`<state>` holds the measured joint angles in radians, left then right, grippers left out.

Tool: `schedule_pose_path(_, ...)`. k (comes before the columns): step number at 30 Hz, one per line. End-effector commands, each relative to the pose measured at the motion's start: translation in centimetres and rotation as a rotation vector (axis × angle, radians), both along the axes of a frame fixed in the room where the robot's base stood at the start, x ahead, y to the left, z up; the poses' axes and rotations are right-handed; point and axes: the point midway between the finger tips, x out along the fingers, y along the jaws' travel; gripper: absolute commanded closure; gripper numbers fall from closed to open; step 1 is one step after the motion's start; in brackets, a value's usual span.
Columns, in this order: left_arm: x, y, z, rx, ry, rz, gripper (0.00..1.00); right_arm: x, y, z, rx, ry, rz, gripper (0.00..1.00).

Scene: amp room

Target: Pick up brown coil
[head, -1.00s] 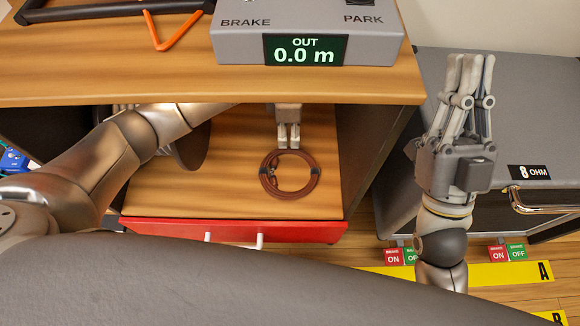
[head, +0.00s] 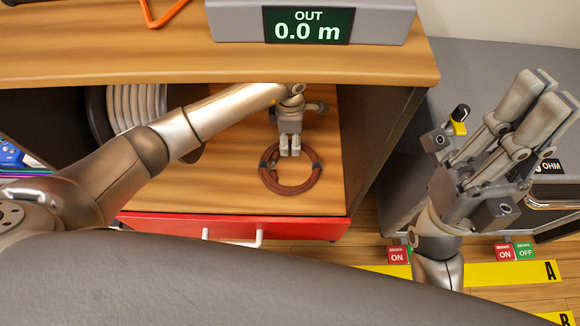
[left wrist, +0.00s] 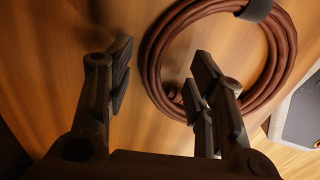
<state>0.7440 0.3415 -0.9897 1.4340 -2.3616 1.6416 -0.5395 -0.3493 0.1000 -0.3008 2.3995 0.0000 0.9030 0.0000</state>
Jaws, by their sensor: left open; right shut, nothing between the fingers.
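The brown coil (head: 290,190) is a ring of cable with dark ties, lying flat on the wooden shelf inside the cabinet. My left gripper (head: 289,153) is at the coil's far rim, fingers pointing down and overlapping it in the head view. In the left wrist view the coil (left wrist: 153,63) shows large, and the open left gripper (left wrist: 161,65) has one finger over the ring's inside and one outside it. Whether the fingers touch the coil I cannot tell. My right gripper (head: 549,96) is shut and empty, raised at the right, away from the coil.
The wooden cabinet top (head: 120,60) overhangs the shelf, and a dark side wall (head: 380,130) stands right of the coil. A red drawer front (head: 180,225) edges the shelf. A ribbed grey reel (head: 135,106) stands left, behind my arm. A display box (head: 225,22) sits on top.

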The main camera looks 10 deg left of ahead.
Motion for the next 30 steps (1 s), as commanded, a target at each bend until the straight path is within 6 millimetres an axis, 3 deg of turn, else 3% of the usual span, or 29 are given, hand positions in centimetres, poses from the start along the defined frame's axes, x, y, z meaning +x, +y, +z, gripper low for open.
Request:
schedule_pose_path(3,0.04,-0.06,-1.52,-0.002,0.000,0.001,0.51,0.02,0.00,-0.80,0.000,0.001,0.000,1.00)
schedule_pose_path(12,0.04,-0.02,-1.69,-0.001,-0.001,0.000,0.51,0.04,0.01,-0.76,-0.001,0.003,0.000,1.00)
schedule_pose_path(24,0.05,0.00,-1.68,-0.001,-0.001,0.000,1.00,0.06,0.02,-0.77,-0.001,0.003,0.000,1.00)
schedule_pose_path(30,0.08,-0.01,-1.62,-0.001,-0.002,0.000,1.00,0.06,0.02,-0.76,-0.001,0.003,0.000,1.00)
